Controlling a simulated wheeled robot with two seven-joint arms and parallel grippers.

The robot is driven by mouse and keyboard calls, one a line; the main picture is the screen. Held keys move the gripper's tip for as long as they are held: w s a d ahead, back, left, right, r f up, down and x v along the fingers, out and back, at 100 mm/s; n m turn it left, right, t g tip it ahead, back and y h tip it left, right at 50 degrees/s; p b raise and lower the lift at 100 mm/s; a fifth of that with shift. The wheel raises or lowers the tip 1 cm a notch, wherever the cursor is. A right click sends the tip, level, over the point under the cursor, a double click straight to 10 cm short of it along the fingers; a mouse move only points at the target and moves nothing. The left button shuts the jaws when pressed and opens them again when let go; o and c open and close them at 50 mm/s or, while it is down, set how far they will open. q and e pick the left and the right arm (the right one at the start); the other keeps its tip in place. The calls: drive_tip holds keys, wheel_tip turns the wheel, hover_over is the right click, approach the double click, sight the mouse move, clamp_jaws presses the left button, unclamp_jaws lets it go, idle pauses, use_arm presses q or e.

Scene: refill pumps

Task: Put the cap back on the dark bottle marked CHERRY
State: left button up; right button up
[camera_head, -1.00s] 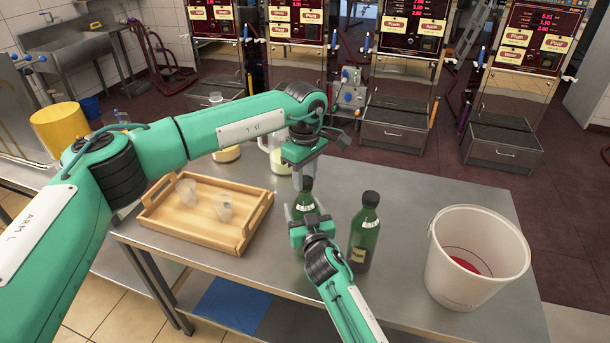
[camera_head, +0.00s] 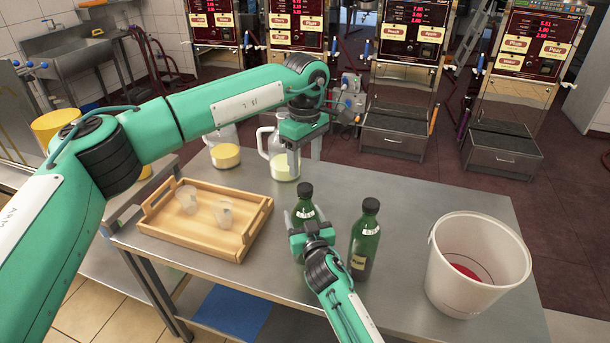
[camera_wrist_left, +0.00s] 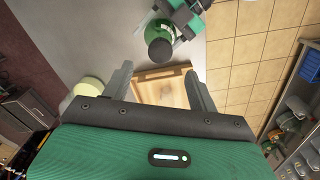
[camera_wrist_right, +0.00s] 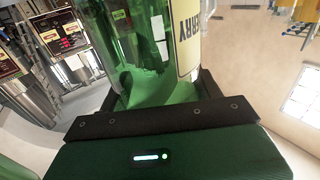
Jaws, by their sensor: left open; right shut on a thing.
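A dark green bottle (camera_head: 304,208) stands upright at the middle of the table. Its label, seen close in the right wrist view (camera_wrist_right: 187,45), ends in "RRY". A dark cap (camera_head: 305,189) sits on its neck, and the dark round top also shows in the left wrist view (camera_wrist_left: 160,50). My right gripper (camera_head: 310,232) is shut around this bottle's body. My left gripper (camera_head: 306,160) is open and empty, above and behind the bottle top and apart from it. How tight the cap is, I cannot tell.
A second capped green bottle (camera_head: 365,240) stands just right of the held one. A wooden tray (camera_head: 170,232) with two clear cups is at the left. Two jugs stand behind, one (camera_head: 224,150) behind the tray. A white bucket (camera_head: 433,265) is at the right.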

use_arm(q)
drive_tip(key=shift+r, duration=2.4)
use_arm(e)
drive_tip(key=o, duration=2)
drive_tip(key=shift+c, duration=0.2)
use_arm(q)
wheel_tip(320, 180, down, 2)
drive_tip(key=shift+f+b, duration=0.15)
drive_tip(key=shift+b, duration=1)
use_arm(e)
drive_tip(key=v, duration=1.3)
drive_tip(key=shift+s, duration=0.4)
